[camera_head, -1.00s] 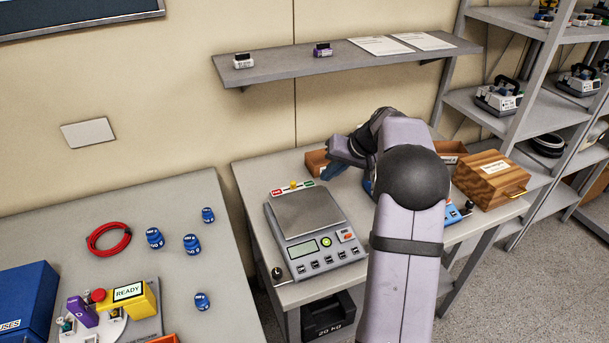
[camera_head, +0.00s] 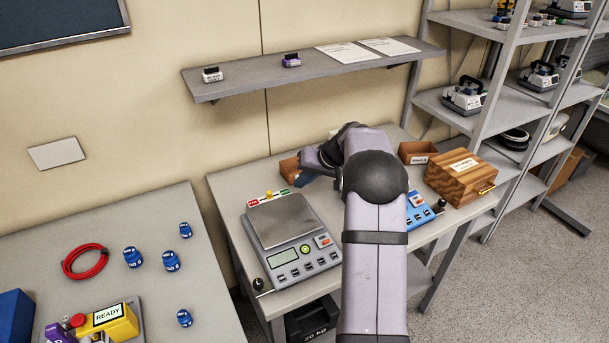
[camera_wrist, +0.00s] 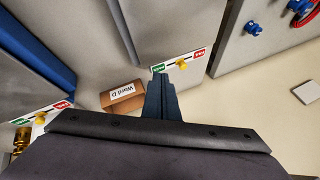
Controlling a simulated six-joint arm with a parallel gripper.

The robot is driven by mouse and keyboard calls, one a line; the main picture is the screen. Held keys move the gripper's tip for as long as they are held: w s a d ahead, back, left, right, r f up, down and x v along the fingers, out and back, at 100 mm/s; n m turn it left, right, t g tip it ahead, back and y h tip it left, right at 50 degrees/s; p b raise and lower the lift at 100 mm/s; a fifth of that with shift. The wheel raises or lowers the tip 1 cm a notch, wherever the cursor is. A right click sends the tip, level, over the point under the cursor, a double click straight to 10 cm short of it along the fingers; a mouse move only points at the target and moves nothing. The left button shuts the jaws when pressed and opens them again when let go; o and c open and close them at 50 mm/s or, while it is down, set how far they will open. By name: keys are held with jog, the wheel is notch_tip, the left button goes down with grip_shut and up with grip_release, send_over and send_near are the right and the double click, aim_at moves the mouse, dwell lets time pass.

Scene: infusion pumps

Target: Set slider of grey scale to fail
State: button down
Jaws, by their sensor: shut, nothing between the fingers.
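The grey scale (camera_head: 304,260) stands on the right-hand table with a flat metal plate (camera_head: 283,220). Its slider strip is at the back edge, with a red label (camera_head: 252,203) at the left end and a green label (camera_head: 284,191) at the right. The yellow slider knob (camera_head: 269,194) sits about midway between them; it also shows in the wrist view (camera_wrist: 182,64). The label words are too small to read surely. My gripper (camera_head: 299,184) is shut and empty, to the right of the strip. In the wrist view its fingertips (camera_wrist: 160,76) appear beside the green end, apart from the knob.
A blue scale (camera_head: 418,209) is partly hidden behind my arm; its own strip has a yellow knob (camera_wrist: 40,118). A brown "Ward D" box (camera_wrist: 126,95) is close to my fingers. A wooden box (camera_head: 462,178) stands at right. A wall shelf (camera_head: 250,80) hangs above.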

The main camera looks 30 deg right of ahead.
aim_at(293, 199)
jog(key=p+x, duration=0.2)
jog(key=x, duration=0.3)
jog(key=shift+w+a+f, duration=0.15)
jog(key=shift+w+f, duration=0.05)
jog(key=shift+f, duration=0.15)
jog(key=shift+w+a+p, duration=0.55)
jog(key=shift+a+p, duration=0.35)
jog(key=shift+a, duration=0.05)
jog(key=shift+w+a+f+p, duration=0.1)
jog(key=shift+w+a+p, duration=0.1)
jog(key=shift+a, duration=0.2)
jog(key=shift+w+a+f+p, duration=0.15)
jog(key=shift+w+a+p, duration=0.05)
jog(key=shift+a, duration=0.2)
jog(key=a+b, duration=0.2)
jog(key=a, duration=0.2)
jog(key=shift+a, duration=0.1)
